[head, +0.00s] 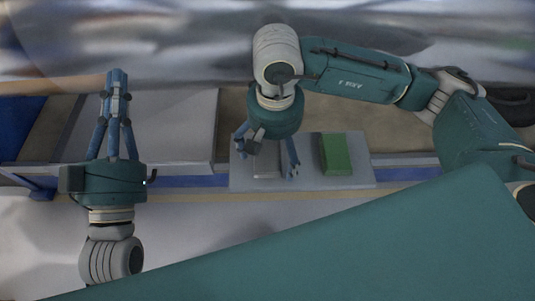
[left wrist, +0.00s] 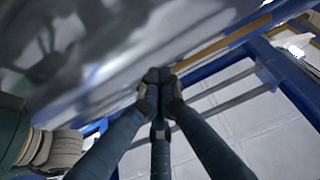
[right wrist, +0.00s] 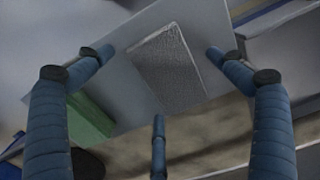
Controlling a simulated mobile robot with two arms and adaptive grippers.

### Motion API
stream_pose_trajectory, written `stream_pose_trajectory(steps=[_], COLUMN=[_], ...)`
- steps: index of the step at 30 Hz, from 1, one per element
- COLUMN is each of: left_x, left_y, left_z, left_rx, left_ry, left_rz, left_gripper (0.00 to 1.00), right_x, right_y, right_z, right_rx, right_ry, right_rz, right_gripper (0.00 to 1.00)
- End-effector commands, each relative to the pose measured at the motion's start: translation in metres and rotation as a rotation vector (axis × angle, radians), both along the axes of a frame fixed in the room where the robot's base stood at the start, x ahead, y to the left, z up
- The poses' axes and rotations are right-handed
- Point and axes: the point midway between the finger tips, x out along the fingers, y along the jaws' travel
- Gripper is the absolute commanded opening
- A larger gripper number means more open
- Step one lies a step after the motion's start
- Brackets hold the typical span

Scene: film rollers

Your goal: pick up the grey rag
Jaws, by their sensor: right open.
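The grey rag (head: 266,162) is a flat, folded rectangle on a light grey board, partly hidden by my right gripper in the head view. In the right wrist view the rag (right wrist: 168,66) lies between and beyond the spread fingers, and nothing touches it there. My right gripper (right wrist: 158,75) is open and empty; in the head view it (head: 268,158) is over the rag. My left gripper (head: 116,75) is at the left of the head view, away from the rag. In the left wrist view its fingertips (left wrist: 158,76) are together with nothing visible between them.
A green block (head: 336,153) lies on the same board (head: 305,180), right of the rag; it also shows in the right wrist view (right wrist: 90,122). A shiny metallic sheet (head: 180,50) spans the back. Blue frame rails run near the left gripper.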

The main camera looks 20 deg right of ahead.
Motion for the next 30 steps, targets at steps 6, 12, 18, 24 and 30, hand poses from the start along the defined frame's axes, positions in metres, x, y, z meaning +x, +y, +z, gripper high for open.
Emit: stream_pose_trajectory(steps=[6, 12, 18, 24, 30], left_x=[0.000, 0.000, 0.000, 0.001, 0.007], left_y=[0.000, 0.000, 0.000, 0.000, 0.002], left_z=[0.000, 0.000, 0.000, -0.001, -0.019], left_rx=[0.000, 0.001, 0.001, 0.002, 0.026], left_ry=[0.001, 0.002, 0.003, 0.007, 0.094], left_rz=[0.000, 0.000, 0.000, 0.000, 0.008], left_gripper=[0.00, 0.00, 0.00, 0.00, 0.00], right_x=[0.000, 0.000, 0.000, 0.000, 0.000], right_y=[0.000, 0.000, 0.000, 0.000, 0.000], right_z=[0.000, 0.000, 0.000, 0.002, 0.017], right_rx=[0.000, 0.000, -0.001, -0.001, 0.000], right_ry=[0.000, 0.000, 0.000, 0.000, -0.001], right_rz=[0.000, 0.000, 0.000, 0.000, 0.000], right_gripper=[0.80, 0.49, 0.48, 0.48, 0.48])
